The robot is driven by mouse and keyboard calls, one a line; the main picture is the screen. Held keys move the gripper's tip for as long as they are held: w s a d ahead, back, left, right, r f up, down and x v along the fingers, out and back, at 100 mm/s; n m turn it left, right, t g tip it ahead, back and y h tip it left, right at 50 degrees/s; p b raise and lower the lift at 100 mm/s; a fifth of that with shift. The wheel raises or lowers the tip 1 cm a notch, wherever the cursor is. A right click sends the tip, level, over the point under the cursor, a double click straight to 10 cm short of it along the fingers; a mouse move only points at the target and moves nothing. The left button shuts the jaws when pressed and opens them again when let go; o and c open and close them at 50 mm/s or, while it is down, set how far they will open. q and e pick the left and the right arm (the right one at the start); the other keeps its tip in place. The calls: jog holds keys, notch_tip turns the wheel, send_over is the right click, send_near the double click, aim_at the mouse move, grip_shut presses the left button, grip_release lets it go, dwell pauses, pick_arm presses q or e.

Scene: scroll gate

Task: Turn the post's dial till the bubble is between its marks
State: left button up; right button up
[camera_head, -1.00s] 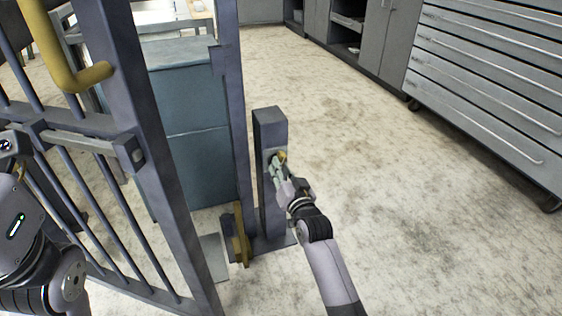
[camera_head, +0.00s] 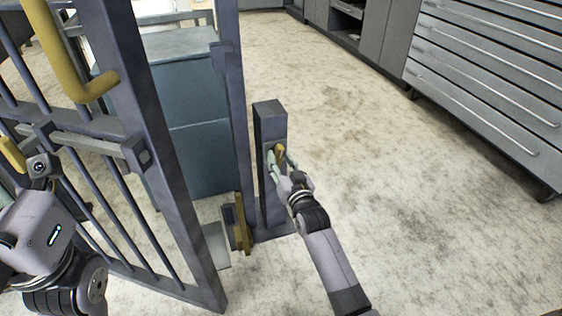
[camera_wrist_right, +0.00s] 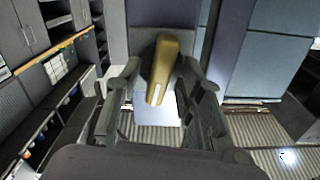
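The dark grey post (camera_head: 270,125) stands upright right of the barred gate. Its dial shows as a yellow-gold lever (camera_head: 280,153) on the post's near face, and between my right fingers in the wrist view (camera_wrist_right: 163,65). My right gripper (camera_head: 284,164) is at the dial. In the wrist view its fingers (camera_wrist_right: 160,75) stand on either side of the lever, with a small gap visible on the left, so it looks open around it. The lever is slightly tilted there. I cannot make out the bubble or its marks. My left gripper (camera_head: 38,168) is at the left edge, its fingers unclear.
The barred gate (camera_head: 150,150) with a yellow bent handle (camera_head: 95,88) fills the left. A yellow upright piece (camera_head: 242,222) stands at the post's foot. A teal cabinet (camera_head: 195,120) is behind the gate. Grey drawers (camera_head: 490,70) line the right; the floor (camera_head: 400,190) between is clear.

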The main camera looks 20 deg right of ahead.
jog(key=s, duration=1.2)
jog(key=shift+d, duration=0.15)
